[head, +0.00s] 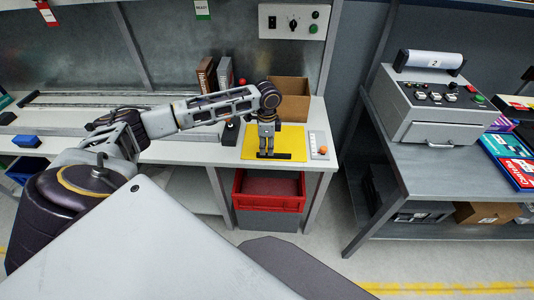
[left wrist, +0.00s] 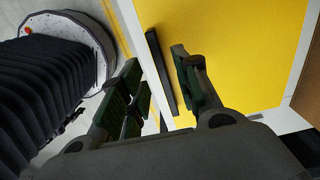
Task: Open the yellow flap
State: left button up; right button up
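The yellow flap (head: 291,140) lies flat in the white bench top, and a black bar handle (head: 283,156) runs along its front edge. In the left wrist view the flap (left wrist: 240,45) fills the upper right, with the black handle (left wrist: 161,70) along its edge. My left gripper (head: 266,152) points down over the front of the flap at the handle. In the left wrist view its two fingers (left wrist: 160,88) are apart, with the handle showing between them. I cannot tell whether either finger touches it. My right gripper is not in view.
An open cardboard box (head: 290,96) stands behind the flap, with upright binders (head: 207,76) to its left. A small panel with an orange button (head: 320,147) sits just right of the flap. A red crate (head: 268,204) is below the bench. A grey machine (head: 437,108) stands on the right bench.

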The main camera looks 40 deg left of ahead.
pick_arm(q)
jog(key=shift+f, duration=2.15)
